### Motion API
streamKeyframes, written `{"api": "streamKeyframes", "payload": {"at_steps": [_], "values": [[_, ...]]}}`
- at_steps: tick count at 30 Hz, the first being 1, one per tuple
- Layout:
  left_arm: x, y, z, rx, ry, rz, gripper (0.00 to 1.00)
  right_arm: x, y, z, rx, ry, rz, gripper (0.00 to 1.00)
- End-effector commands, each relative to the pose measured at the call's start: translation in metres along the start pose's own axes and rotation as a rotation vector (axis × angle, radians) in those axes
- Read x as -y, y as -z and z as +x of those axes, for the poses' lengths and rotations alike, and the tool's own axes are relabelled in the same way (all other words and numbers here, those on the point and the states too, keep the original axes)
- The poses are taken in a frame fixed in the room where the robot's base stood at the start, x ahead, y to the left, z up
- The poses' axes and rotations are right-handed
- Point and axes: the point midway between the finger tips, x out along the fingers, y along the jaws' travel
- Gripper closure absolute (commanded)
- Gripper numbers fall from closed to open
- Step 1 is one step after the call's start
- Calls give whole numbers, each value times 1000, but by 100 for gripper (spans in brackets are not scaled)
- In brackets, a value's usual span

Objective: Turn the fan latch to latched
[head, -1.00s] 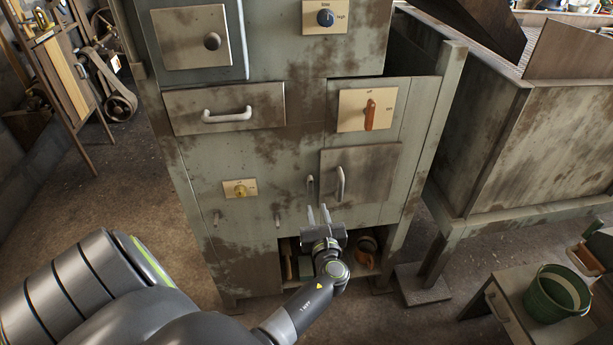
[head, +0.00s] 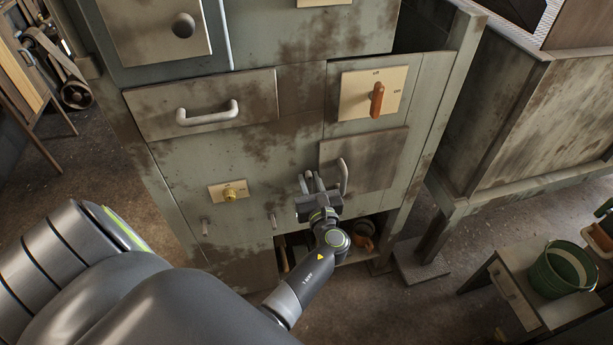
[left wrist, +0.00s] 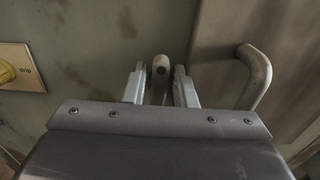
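A small grey upright latch lever (left wrist: 160,67) stands on the cabinet front, just left of the brown door; I take it for the fan latch, though no label shows. In the left wrist view it sits between the two fingers, with a narrow gap on each side. My left gripper (head: 311,184) is open at the lever, its fingers pointing at the cabinet. The lever's lower part is hidden behind the gripper body. In the head view the gripper mostly covers the lever. My right gripper is not in view.
The brown door (head: 376,150) has a bent handle (head: 342,176) close right of the gripper. A yellow knob (head: 230,194) and small pegs (head: 273,220) are to the left. A drawer handle (head: 207,113) and orange switch (head: 377,100) are above. An open cubby (head: 295,248) lies below.

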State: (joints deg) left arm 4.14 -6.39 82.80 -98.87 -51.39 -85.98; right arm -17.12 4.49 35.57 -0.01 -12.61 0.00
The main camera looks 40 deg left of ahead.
Motion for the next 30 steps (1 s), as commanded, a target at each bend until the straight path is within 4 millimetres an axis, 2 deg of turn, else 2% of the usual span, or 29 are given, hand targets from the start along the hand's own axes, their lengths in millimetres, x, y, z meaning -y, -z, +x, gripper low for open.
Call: {"api": "streamKeyframes", "payload": {"at_steps": [7, 13, 23, 30], "values": [[0, 0, 0, 0, 0, 0, 75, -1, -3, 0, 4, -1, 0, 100], [0, 0, 0, 0, 0, 0, 100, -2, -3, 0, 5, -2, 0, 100], [-1, 1, 0, 0, 0, -32, 100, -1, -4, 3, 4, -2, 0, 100], [-4, 3, 0, 1, -1, -163, 100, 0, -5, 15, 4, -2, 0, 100]]}}
